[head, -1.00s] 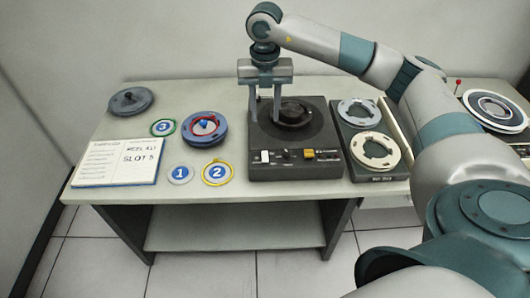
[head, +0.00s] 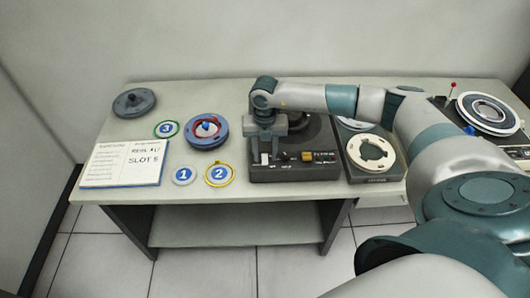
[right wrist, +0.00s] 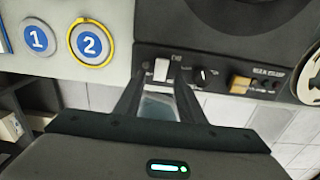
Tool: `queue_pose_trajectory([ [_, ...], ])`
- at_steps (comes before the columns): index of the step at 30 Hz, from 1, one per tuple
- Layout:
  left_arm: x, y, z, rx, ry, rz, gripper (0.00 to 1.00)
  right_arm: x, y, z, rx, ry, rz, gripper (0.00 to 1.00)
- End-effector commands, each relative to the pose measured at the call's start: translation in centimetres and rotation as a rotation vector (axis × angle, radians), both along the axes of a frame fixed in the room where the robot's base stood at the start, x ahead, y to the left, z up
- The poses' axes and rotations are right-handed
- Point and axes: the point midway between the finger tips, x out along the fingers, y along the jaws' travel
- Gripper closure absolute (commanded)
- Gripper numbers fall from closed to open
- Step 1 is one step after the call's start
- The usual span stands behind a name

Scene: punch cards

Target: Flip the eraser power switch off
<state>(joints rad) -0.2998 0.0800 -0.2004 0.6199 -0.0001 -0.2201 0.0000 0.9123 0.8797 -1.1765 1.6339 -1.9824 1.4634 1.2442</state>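The eraser is a dark box (head: 318,168) with a round hub on top, on the table. Its front panel carries a white rocker switch (head: 264,158), which also shows in the right wrist view (right wrist: 161,70). My right gripper (head: 270,156) is over the front left of the panel. In the right wrist view its two fingers (right wrist: 158,76) are apart, with the white switch between their tips. Whether they touch it I cannot tell. My left gripper is not in view.
A black knob (right wrist: 201,74) and an orange button (right wrist: 240,84) sit right of the switch. A tray with a cream reel (head: 371,152) stands right of the eraser.

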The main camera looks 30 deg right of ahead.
Motion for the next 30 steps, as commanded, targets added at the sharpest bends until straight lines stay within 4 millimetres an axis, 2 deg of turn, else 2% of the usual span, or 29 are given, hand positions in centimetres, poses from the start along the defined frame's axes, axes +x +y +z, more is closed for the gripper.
queue_pose_trajectory([
  [6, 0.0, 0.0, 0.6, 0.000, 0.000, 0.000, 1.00, -0.1, 0.0, -1.6, 0.000, 0.002, 0.000, 0.64],
  [16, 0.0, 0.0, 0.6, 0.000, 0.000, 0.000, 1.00, 0.0, 0.0, -1.8, 0.000, 0.000, 0.000, 0.64],
  [17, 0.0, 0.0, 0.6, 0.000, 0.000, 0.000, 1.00, 0.0, 0.0, -1.8, 0.000, 0.000, 0.000, 0.69],
  [21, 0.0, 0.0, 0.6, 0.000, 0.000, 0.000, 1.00, 0.0, 0.0, -1.8, 0.001, 0.001, 0.000, 1.00],
  [30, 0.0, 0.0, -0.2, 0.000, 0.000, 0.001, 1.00, 0.2, -0.1, -2.1, 0.017, 0.033, -0.003, 1.00],
])
